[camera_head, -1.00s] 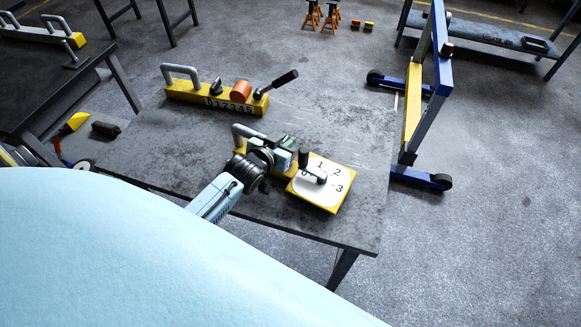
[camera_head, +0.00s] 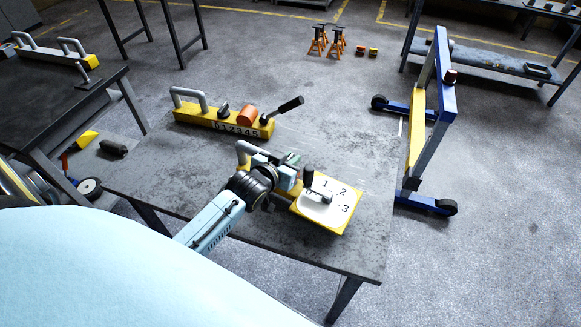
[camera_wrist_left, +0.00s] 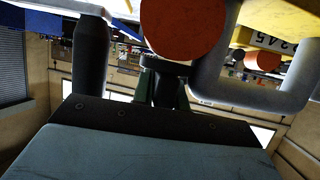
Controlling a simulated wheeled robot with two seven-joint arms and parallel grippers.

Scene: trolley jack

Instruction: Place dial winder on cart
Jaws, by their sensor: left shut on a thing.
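The dial winder (camera_head: 336,217) is a yellow box with a white, numbered dial face and a dark crank handle. It is over the front right of a dark grey table (camera_head: 300,262); I cannot tell whether it rests on the top. My left gripper (camera_head: 293,172) is shut at the winder's left back side, and hides the part it grips. A grey loop handle (camera_head: 246,150) shows behind the gripper. In the left wrist view a large orange disc (camera_wrist_left: 184,25) and a grey loop handle (camera_wrist_left: 290,100) are close in front. My right gripper is not in view.
A yellow bar (camera_head: 222,122) with numbers, an orange knob and a lever lies at the table's back. A blue wheeled frame (camera_head: 440,90) stands right of the table. Another dark table (camera_head: 60,95) is at left. Orange jack stands (camera_head: 327,42) are on the floor behind.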

